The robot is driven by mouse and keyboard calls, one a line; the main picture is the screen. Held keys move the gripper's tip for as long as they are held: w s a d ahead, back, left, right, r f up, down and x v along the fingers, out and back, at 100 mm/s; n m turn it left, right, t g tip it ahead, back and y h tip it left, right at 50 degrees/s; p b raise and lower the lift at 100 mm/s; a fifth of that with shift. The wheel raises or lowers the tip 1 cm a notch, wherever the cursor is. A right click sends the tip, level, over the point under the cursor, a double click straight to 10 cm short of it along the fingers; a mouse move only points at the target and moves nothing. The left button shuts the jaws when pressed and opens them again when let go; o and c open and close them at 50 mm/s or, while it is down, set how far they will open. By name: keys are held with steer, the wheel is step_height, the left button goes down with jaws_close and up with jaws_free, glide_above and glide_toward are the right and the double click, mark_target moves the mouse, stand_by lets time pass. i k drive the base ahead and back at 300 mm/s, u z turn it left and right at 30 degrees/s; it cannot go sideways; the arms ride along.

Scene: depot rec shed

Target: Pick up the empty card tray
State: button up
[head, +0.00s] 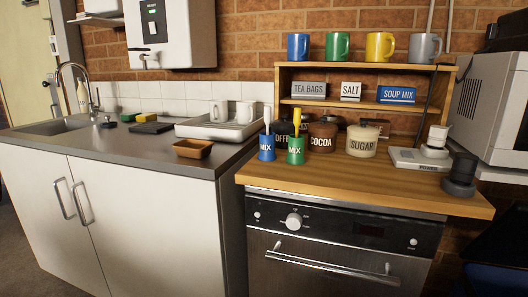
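A small brown tray (193,148), which looks like card and appears empty, sits on the grey counter near its front edge, left of the wooden worktop. Its inside shows no contents. My gripper is not in this view, so its state and distance from the tray cannot be told.
Behind the tray is a white drainer (218,132) with white mugs. A sink (55,125) is at left. Counter around the tray is clear.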

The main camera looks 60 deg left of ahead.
mark_target(193, 149)
steer(key=u, duration=2.7)
steer(key=i, duration=1.4)
steer(key=z, duration=0.15)
